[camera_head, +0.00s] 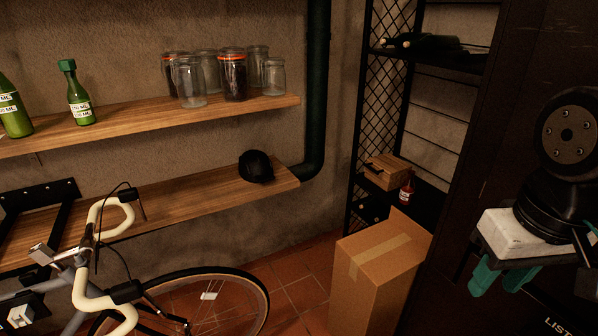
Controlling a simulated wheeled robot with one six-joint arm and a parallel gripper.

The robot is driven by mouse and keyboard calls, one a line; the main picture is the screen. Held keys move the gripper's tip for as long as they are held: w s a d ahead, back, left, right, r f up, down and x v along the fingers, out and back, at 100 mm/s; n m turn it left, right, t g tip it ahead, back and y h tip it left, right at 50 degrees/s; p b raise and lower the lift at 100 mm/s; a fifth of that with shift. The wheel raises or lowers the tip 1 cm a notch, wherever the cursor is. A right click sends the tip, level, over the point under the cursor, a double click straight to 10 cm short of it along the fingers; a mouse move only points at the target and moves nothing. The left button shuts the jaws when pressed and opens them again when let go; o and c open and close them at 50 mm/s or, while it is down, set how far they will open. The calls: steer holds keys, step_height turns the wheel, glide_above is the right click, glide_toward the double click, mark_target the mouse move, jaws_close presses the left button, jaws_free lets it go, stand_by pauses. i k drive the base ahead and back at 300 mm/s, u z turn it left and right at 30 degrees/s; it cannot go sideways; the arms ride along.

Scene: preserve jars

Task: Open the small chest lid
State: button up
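A small wooden chest (387,173) sits on a black rack shelf right of centre in the head view. It is small in the picture, its lid looks shut, and fine details such as a latch cannot be made out. A dark arm joint of mine shows at the right edge, well to the right of the chest and apart from it.
A cardboard box (374,272) stands on the tiled floor below the chest. A small red bottle (406,190) stands beside the chest. Dark bottles (420,42) lie on the shelf above. A bicycle (225,305) and wall shelves with glass jars (188,82) fill the left.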

mark_target(390, 163)
steer(key=u, duration=0.2)
steer(key=i, duration=1)
